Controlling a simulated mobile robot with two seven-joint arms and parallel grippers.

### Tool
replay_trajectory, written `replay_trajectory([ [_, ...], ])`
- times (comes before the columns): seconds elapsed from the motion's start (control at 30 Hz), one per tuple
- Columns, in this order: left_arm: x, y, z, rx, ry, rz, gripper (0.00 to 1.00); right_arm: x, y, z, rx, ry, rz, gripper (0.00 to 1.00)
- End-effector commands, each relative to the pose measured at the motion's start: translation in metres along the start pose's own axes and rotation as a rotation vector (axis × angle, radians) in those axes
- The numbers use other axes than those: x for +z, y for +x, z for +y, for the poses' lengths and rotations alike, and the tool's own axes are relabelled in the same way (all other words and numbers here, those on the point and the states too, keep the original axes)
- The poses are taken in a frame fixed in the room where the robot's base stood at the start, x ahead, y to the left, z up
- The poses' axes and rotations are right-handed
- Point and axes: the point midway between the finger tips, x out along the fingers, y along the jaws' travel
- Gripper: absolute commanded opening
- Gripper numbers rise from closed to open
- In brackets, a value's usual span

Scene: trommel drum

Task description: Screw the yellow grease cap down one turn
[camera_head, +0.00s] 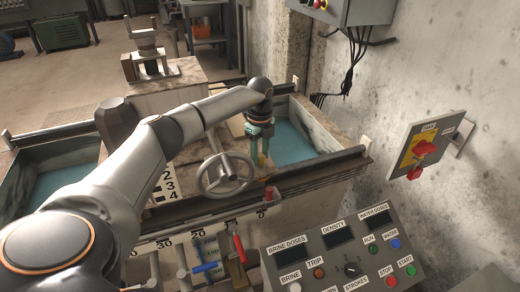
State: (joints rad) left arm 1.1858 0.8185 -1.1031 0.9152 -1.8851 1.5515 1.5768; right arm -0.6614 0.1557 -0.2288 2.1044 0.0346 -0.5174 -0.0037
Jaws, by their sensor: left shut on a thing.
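My left arm reaches in from the lower left, across the tank. My right gripper is not in view.
A control panel (337,250) fills the lower right. A yellow plate with a red switch (424,149) is on the right wall.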

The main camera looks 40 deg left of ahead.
Motion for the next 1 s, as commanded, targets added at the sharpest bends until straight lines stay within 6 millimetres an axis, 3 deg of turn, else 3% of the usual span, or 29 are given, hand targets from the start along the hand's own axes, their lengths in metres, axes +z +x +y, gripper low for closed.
replay_trajectory([
  [0.03, 0.0, -0.003, 0.001, 0.003, 0.03, 0.0, 0.0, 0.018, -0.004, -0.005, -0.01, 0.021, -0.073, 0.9],
  [0.07, 0.0, -0.003, 0.001, 0.003, 0.05, 0.0, 0.0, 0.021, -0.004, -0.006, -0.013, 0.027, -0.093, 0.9],
  [0.4, 0.0, -0.003, 0.0, 0.003, 0.336, 0.001, 0.0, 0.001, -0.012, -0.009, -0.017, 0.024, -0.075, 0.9],
  [1.0, 0.0, -0.001, 0.0, 0.002, 0.905, 0.001, 0.0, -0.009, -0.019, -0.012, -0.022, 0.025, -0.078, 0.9],
])
